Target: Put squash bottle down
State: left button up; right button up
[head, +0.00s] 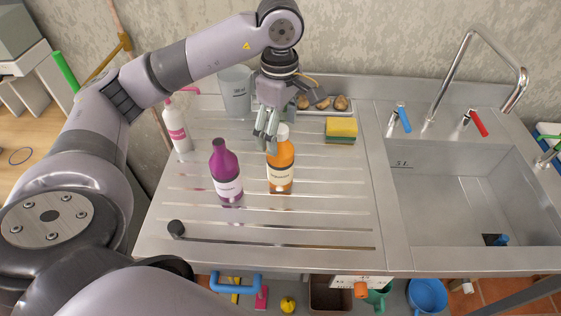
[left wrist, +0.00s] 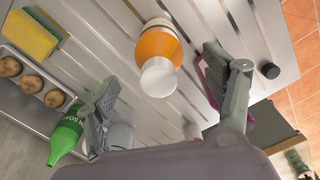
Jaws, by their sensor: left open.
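An orange bottle with a white cap and a pale label (head: 281,170), which I take to be the squash bottle, stands upright on the ribbed steel draining board (head: 330,215). My left gripper (head: 267,138) is open above and beside the top of this bottle. In the left wrist view the orange bottle (left wrist: 160,46) lies between the spread fingers, with visible gaps on both sides. Whether a finger touches the cap cannot be told from the head view. My right gripper is not in view.
A purple bottle (head: 225,172) stands close left of the orange one. A white and pink bottle (head: 177,128), a grey jug (head: 236,90), a tray of potatoes (head: 318,104) and a sponge (head: 341,129) are around. A green bottle (left wrist: 68,132) is near one finger. The sink (head: 470,190) is right.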

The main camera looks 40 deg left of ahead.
aim_at(279, 146)
pick_arm(q)
jog(key=shift+f, duration=0.7)
notch_tip(279, 146, down, 4)
jog(key=shift+a+f+p, duration=0.1)
jog(key=shift+p, duration=1.05)
jog(key=shift+f, duration=0.55)
jog(key=shift+c, duration=0.6)
jog(key=shift+w, duration=0.1)
grip_shut()
jog(key=shift+r, duration=0.1)
